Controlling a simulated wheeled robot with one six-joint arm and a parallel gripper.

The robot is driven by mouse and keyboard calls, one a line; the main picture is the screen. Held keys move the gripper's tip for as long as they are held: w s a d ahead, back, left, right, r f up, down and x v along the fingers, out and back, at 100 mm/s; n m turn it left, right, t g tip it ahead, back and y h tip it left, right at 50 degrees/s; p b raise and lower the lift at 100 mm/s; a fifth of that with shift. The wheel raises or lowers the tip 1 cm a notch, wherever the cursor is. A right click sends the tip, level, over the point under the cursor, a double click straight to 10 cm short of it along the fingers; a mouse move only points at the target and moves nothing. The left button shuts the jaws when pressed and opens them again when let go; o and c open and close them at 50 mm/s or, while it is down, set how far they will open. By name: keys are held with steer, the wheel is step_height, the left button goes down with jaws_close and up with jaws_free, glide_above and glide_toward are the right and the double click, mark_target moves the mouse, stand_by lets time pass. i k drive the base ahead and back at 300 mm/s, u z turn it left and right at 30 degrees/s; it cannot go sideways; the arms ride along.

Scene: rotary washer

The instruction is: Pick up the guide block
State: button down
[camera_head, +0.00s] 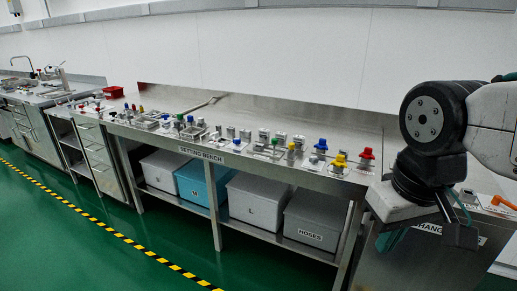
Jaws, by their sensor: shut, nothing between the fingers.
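My gripper (455,222) hangs at the right of the view, pointing down, in front of the bench at the far right. It is shut and holds nothing. Several small metal parts and blocks stand on the long steel setting bench (345,118), to the left of my gripper. Some carry blue, yellow, red or green tops. I cannot tell which of these small parts is the guide block. My arm and gripper hide part of the bench at the right.
Under the bench are grey bins (256,200), a blue bin (192,182) and a bin labelled HOSES (312,222). A small red tray (113,92) lies further left, near a sink unit. The green floor (60,250) with a yellow-black stripe is clear.

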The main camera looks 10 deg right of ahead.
mark_target(282, 137)
steer(key=u, duration=0.4)
steer(key=i, duration=1.35)
steer(key=z, duration=0.5)
steer(key=i, duration=0.6)
steer(key=z, duration=0.4)
